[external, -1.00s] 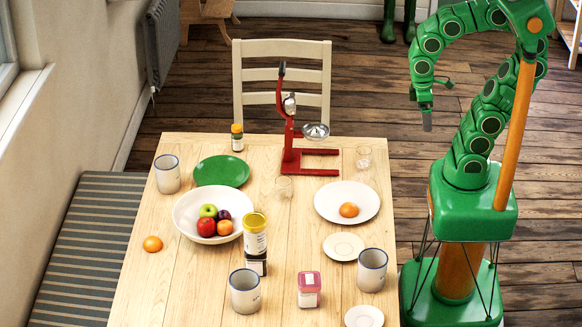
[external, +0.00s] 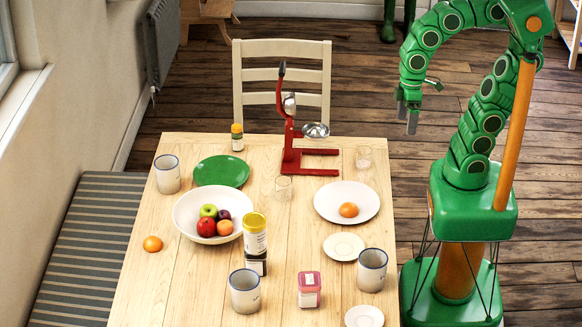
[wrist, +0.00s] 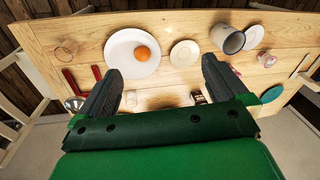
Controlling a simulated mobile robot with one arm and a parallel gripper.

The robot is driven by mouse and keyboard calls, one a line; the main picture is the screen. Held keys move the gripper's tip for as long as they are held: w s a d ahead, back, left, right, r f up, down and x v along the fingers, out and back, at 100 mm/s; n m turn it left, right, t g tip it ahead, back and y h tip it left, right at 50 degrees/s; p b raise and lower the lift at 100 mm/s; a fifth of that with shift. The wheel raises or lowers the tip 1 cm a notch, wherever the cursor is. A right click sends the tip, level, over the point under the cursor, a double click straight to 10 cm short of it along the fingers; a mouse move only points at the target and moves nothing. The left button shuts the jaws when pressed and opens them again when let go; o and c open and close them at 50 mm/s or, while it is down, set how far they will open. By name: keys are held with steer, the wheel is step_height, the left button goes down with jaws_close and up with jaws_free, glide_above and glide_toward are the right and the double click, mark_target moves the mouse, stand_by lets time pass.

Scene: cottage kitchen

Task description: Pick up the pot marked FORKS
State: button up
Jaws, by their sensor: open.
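Three pale grey pots with blue rims stand upright on the table: one at the far left (external: 167,175), one at the front middle (external: 245,292) and one at the front right (external: 372,271). Small marks show faintly on them, but I cannot read which says FORKS. A grey pot (wrist: 229,40) also shows in the wrist view, beyond the fingers to the right. My gripper (external: 408,118) is open and empty, in the air right of the table's far right corner, apart from all the pots. Its spread fingers (wrist: 162,70) show in the wrist view.
A plate with an orange (external: 347,202), a saucer (external: 343,246) and a pink-lidded jar (external: 309,290) are near the right pots. A fruit bowl (external: 185,222), yellow-lidded jar (external: 255,236) and red stand (external: 292,158) occupy the middle and back.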

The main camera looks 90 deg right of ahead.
steer(key=w+a+r+t+y, duration=0.2)
steer(key=w+a+r+t, duration=0.15)
steer(key=a, duration=0.85)
steer(key=w+a+r+t+y, duration=0.3)
steer(key=w+a, duration=0.1)
steer(key=a, duration=0.9)
steer(key=w+a+r+t+y, duration=0.2)
steer(key=w+a+r+t, duration=0.15)
steer(key=a, duration=0.85)
steer(key=s+d+f+m+t+h, duration=0.2)
steer(key=s+d+f+t+h, duration=0.3)
steer(key=s+f+h, duration=0.5)
steer(key=g+y, duration=0.1)
glide_toward(373, 265)
steer(key=w+a+r, duration=0.1)
steer(key=a+r, duration=0.1)
steer(key=w+a+r, duration=0.1)
steer(key=a, duration=0.1)
steer(key=shift+w, duration=0.35)
steer(key=shift+x, duration=3.9)
steer(key=shift+d+r, duration=0.1)
steer(key=shift+c, duration=0.5)
